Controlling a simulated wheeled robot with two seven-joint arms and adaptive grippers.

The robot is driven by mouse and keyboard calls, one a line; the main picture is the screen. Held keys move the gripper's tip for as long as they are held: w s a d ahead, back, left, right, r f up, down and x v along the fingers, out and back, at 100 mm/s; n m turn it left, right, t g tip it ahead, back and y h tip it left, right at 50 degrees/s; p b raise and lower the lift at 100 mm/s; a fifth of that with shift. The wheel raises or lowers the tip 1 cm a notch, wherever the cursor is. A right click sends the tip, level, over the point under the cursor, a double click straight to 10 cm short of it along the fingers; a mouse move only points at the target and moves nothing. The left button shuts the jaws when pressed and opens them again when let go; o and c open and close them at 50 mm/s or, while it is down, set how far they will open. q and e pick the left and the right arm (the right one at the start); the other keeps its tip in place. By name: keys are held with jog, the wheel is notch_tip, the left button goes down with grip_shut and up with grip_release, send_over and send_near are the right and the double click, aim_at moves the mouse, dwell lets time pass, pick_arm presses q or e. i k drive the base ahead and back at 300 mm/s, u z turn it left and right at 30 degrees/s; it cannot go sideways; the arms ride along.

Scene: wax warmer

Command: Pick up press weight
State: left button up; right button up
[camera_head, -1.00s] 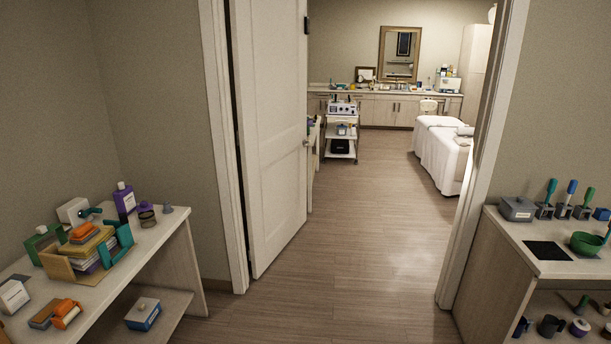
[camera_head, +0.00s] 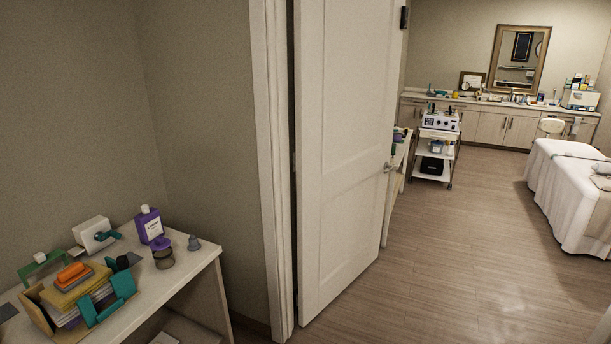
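I cannot pick out a press weight for sure. On the left table (camera_head: 190,282), a small grey knob-shaped piece (camera_head: 194,243) stands near the right end, beside a dark round jar (camera_head: 163,258). An orange block (camera_head: 71,273) lies on top of a stack of yellowish and pale sheets (camera_head: 82,287) in a wooden holder, with a teal bracket (camera_head: 112,303) at its front. Neither of my grippers is in view.
A purple bottle (camera_head: 150,227) and a white box (camera_head: 93,235) stand at the table's back. A white door (camera_head: 345,150) stands open beside the door frame. Beyond are a trolley (camera_head: 435,157), a draped bed (camera_head: 570,190) and a counter (camera_head: 490,104). The floor (camera_head: 455,240) between is clear.

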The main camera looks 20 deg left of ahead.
aim_at(73, 276)
jog(key=u, duration=0.55)
jog(key=i, duration=1)
jog(key=u, duration=1.95)
jog(key=i, duration=0.95)
jog(key=u, duration=0.65)
